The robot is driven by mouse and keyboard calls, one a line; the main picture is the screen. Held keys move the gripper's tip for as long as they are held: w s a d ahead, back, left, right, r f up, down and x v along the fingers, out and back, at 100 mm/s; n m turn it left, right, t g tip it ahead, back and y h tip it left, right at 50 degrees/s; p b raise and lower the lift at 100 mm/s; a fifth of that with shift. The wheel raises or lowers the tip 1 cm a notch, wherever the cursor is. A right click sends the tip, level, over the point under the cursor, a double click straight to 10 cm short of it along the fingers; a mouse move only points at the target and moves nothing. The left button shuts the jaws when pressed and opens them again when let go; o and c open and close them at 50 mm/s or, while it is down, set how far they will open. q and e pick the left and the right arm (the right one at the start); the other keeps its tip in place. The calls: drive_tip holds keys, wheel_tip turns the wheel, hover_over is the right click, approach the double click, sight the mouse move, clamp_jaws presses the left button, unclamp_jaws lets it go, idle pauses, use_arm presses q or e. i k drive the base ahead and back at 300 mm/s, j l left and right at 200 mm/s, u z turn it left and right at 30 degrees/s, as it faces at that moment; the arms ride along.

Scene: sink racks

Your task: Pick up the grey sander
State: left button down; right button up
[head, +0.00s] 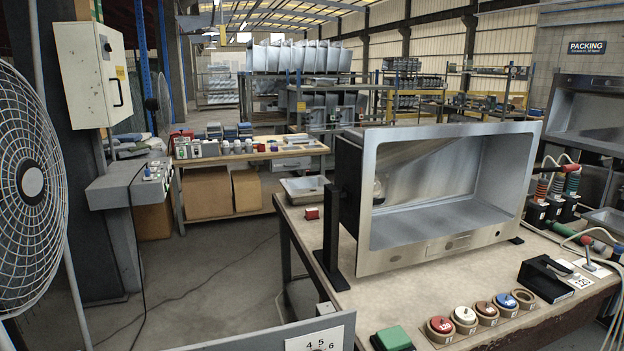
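I cannot pick out a grey sander with certainty. A dark grey-black block-shaped item (547,278) lies on the right front of the workbench (445,300), with a small light tag beside it; I cannot tell whether it is the sander. Neither my left nor my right gripper is in view.
A large metal sink (440,248) stands on its side on the bench, its basin facing me. Round coloured discs (440,324) and a green-topped block (393,338) line the front edge. Cabled tools (557,185) stand at the right. A fan (32,180) is at the left.

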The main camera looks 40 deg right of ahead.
sight(555, 199)
drive_tip(key=z, duration=2.55)
